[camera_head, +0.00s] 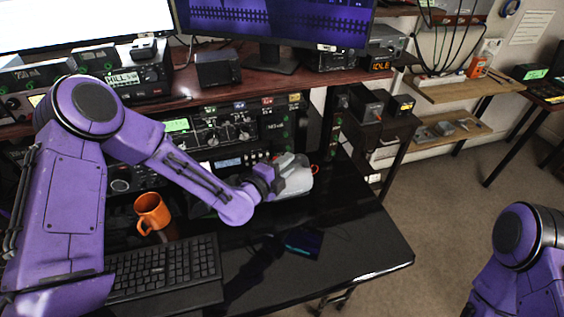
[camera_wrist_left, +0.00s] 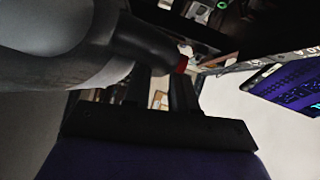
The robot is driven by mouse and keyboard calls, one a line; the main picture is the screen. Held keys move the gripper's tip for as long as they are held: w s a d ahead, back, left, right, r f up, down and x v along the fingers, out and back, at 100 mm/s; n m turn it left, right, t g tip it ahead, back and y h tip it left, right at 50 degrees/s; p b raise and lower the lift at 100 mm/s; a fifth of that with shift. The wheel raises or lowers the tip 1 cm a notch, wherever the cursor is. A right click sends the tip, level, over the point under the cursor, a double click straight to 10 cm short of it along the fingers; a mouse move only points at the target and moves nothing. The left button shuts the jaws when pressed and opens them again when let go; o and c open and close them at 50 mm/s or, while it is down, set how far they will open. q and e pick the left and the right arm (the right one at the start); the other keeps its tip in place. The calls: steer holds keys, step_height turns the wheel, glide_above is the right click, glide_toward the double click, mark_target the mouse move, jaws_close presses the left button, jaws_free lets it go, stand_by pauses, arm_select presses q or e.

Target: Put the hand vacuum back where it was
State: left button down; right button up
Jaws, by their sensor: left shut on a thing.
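The hand vacuum (camera_head: 296,180), pale grey with a darker part, is above the right part of the black desk, near the radio equipment. My left gripper (camera_head: 275,180) is at its left end and shut on it. In the left wrist view the vacuum's grey and black body (camera_wrist_left: 75,45) fills the upper left, by the dark fingers (camera_wrist_left: 158,95). The exact grip point is hard to make out, and I cannot tell whether the vacuum touches the desk. Only a part of my right arm shows at the lower right; its gripper is out of view.
An orange mug (camera_head: 151,212) and a black keyboard (camera_head: 165,270) are on the desk's left side. A dark phone-like slab (camera_head: 303,243) lies near the middle. A radio (camera_head: 222,127) stands behind. The desk's right part (camera_head: 365,245) is clear. A wooden shelf (camera_head: 470,88) is beyond.

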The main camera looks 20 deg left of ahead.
arm_select(q)
steer(key=shift+w+f, duration=0.2)
steer(key=shift+w, duration=0.1)
step_height(320, 180, down, 3)
steer(key=shift+w+f, duration=0.1)
steer(key=shift+f, duration=0.1)
steer(key=c, duration=0.9)
jaws_free()
steer(key=shift+s, duration=0.25)
steer(key=b+v, duration=0.2)
steer(key=v, duration=1)
